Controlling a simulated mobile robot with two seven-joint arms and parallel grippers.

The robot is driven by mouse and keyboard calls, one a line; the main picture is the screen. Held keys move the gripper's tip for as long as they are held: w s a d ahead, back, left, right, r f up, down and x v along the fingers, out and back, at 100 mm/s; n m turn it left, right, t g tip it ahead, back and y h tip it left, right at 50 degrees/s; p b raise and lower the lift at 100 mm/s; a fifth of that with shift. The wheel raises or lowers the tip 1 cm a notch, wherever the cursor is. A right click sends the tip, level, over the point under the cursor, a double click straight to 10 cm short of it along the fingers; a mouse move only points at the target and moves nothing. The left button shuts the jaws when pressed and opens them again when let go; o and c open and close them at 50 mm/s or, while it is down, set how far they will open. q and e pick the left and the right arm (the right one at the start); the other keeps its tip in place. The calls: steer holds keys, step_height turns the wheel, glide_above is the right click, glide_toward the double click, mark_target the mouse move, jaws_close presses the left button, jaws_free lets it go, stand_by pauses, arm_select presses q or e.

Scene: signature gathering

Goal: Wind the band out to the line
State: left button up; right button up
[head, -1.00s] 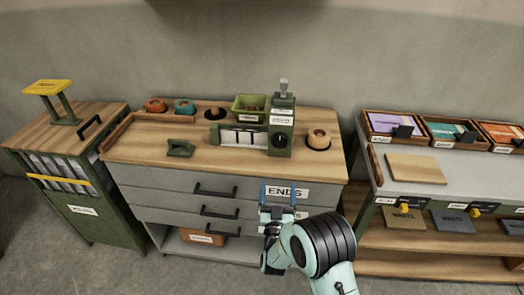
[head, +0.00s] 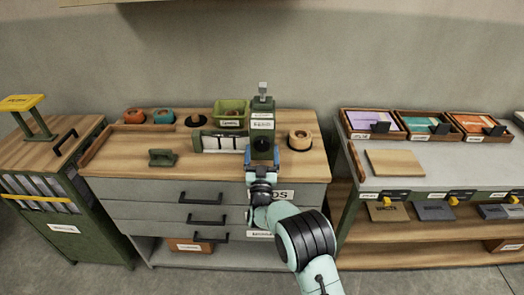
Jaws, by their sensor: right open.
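A green machine (head: 262,118) with white labels and a lever on top stands on the wooden top of the drawer cabinet. Its dark round knob (head: 262,146) faces me. A pale panel with dark upright marks (head: 222,143) sits at its left; I cannot tell band from line there. My right gripper (head: 263,158) is open, its blue fingers pointing at the machine either side of and just below the knob. I cannot tell whether they touch it. My left gripper is not in view.
A tan roll (head: 300,139) stands right of the machine. Orange (head: 134,116) and teal (head: 163,117) rolls and a green bin (head: 231,110) stand behind. A small green block (head: 162,158) lies at the front left. A grey table (head: 430,165) with trays is at the right.

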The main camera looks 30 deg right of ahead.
steer(key=shift+w+d+r, duration=0.15)
steer(key=shift+w, duration=0.2)
steer(key=shift+c, duration=0.3)
steer(key=c, duration=1)
